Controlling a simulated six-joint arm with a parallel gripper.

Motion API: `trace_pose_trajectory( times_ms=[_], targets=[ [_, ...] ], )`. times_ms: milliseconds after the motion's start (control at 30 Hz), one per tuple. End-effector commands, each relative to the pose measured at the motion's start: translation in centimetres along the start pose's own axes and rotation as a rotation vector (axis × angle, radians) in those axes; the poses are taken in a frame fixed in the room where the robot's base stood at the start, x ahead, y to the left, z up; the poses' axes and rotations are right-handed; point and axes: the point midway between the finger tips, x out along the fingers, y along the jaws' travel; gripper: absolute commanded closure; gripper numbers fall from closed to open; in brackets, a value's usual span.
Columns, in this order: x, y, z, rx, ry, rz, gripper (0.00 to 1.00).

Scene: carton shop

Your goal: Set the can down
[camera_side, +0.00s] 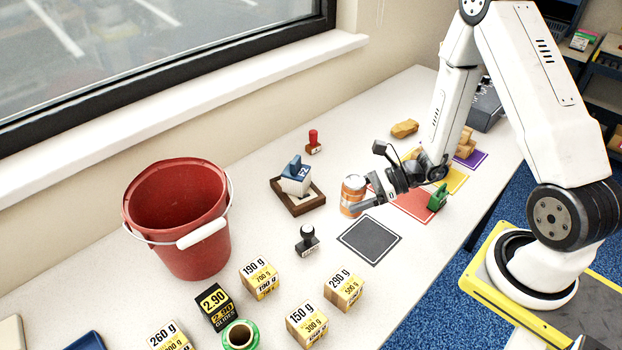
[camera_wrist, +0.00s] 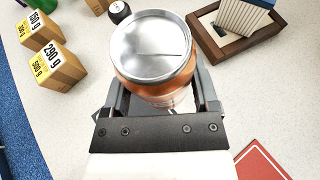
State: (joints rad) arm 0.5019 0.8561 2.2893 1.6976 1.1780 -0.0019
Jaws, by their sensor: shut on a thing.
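The can (camera_side: 353,194) is orange-brown with a silver top and stands upright. My gripper (camera_side: 366,198) is shut on it from the side. In the wrist view the can (camera_wrist: 154,55) sits between the two fingers of my gripper (camera_wrist: 160,100), its silver lid facing the camera. The can is at or just above the white table; I cannot tell whether its base touches. A dark grey square mat (camera_side: 369,240) with a pale border lies in front of the can, and a red mat (camera_side: 412,207) lies to its right, partly under my wrist.
A wooden tray (camera_side: 281,195) with a card stack stands left of the can. A black-handled stamp (camera_side: 307,239) stands near the dark mat. A green object (camera_side: 438,198) is on the red mat. Several small labelled cartons (camera_side: 344,287) and a red bucket (camera_side: 180,255) are at front left.

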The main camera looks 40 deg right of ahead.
Motion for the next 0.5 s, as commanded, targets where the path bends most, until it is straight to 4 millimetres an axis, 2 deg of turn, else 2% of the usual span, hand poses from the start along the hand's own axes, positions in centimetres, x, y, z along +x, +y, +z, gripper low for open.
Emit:
trace_pose_trajectory(
  times_ms=[300, 500],
  targets=[
    [1.0, 0.0, -2.4, 0.002, 0.001, 0.000, 0.78],
    [1.2, 0.0, -2.8, 0.000, 0.000, 0.000, 0.78]
  ],
)
